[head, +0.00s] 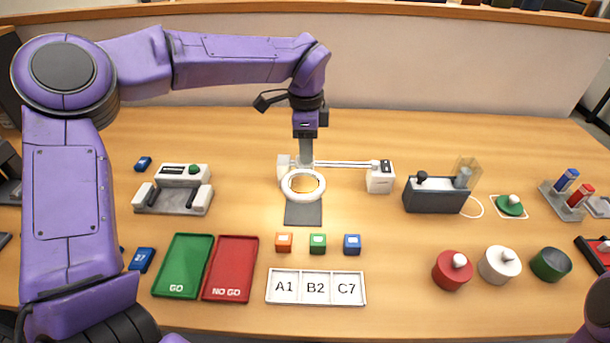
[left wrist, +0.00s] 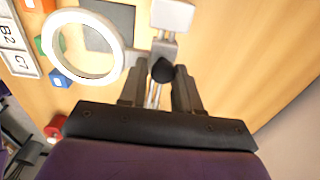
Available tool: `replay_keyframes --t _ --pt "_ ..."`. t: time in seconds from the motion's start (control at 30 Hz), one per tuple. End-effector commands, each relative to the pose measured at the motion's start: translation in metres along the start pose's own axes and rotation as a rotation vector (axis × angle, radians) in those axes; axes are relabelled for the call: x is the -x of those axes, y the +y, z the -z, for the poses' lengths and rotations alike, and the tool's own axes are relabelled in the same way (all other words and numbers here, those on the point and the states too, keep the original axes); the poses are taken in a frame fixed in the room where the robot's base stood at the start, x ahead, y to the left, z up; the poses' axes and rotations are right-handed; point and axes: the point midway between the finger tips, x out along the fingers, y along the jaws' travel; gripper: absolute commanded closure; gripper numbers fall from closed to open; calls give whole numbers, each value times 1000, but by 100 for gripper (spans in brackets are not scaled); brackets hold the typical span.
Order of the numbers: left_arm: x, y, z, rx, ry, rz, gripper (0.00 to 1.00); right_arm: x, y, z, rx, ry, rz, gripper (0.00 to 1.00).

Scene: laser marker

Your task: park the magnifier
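The magnifier has a white ring lens (head: 303,185) over a dark grey pad (head: 303,214), a white block at its left and thin rods running right to a white base (head: 380,180). The ring also shows in the left wrist view (left wrist: 82,45). My left gripper (head: 306,158) points down at the joint behind the ring. In the left wrist view my gripper (left wrist: 159,85) is open, its fingers on either side of a black knob (left wrist: 163,70) on the magnifier. Contact with the knob cannot be told. My right gripper is out of view.
Small orange, green and blue cubes (head: 318,243) and a labelled tray (head: 316,300) lie in front. Green and red trays (head: 184,265) are front left. A dark box machine (head: 435,195) and round red, white and green pieces (head: 499,265) stand right. The back strip of table is clear.

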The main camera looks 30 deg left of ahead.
Motion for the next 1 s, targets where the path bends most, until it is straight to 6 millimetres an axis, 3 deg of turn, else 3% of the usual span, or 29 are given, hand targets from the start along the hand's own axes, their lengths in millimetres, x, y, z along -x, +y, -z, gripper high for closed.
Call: replay_keyframes --t 0.03,0.27,1.0 --pt "-17 5 -4 1 -21 -28 84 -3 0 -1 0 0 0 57" --pt "-18 5 0 1 -23 -28 84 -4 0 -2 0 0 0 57" --pt "-19 5 45 1 -25 -27 84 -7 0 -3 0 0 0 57"
